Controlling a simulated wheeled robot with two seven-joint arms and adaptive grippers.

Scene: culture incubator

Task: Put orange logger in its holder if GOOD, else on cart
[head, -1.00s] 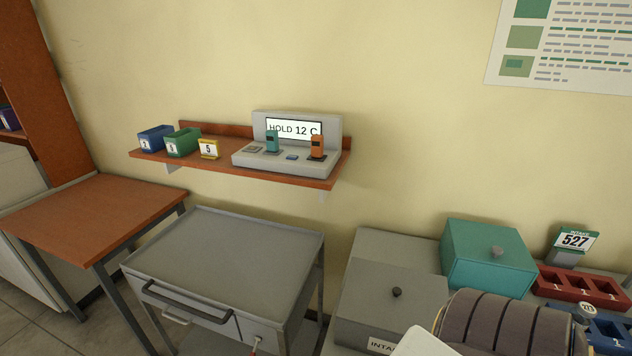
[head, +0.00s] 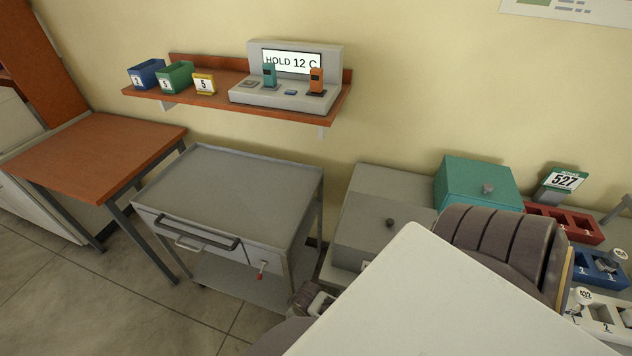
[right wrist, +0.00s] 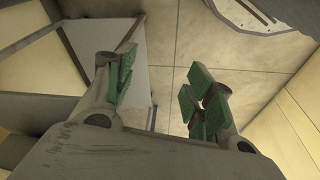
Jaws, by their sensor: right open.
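The orange logger (head: 316,79) stands upright at the right end of a grey console (head: 297,97) on the wall shelf. A teal logger (head: 269,74) stands to its left. The console screen reads "HOLD 12 C". The logger's own display is too small to read. The grey cart (head: 240,185) stands below the shelf with a bare top. My right gripper (right wrist: 160,92) is open and empty in the right wrist view, its green-padded fingers apart above the floor. In the head view my right arm covers the lower right, well below the logger. My left gripper is out of view.
Blue, green and yellow numbered bins sit on the shelf (head: 222,101) left of the console. An orange-brown table (head: 95,155) stands left of the cart. A grey box (head: 385,215), a teal box (head: 475,183) and coloured racks stand on the right.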

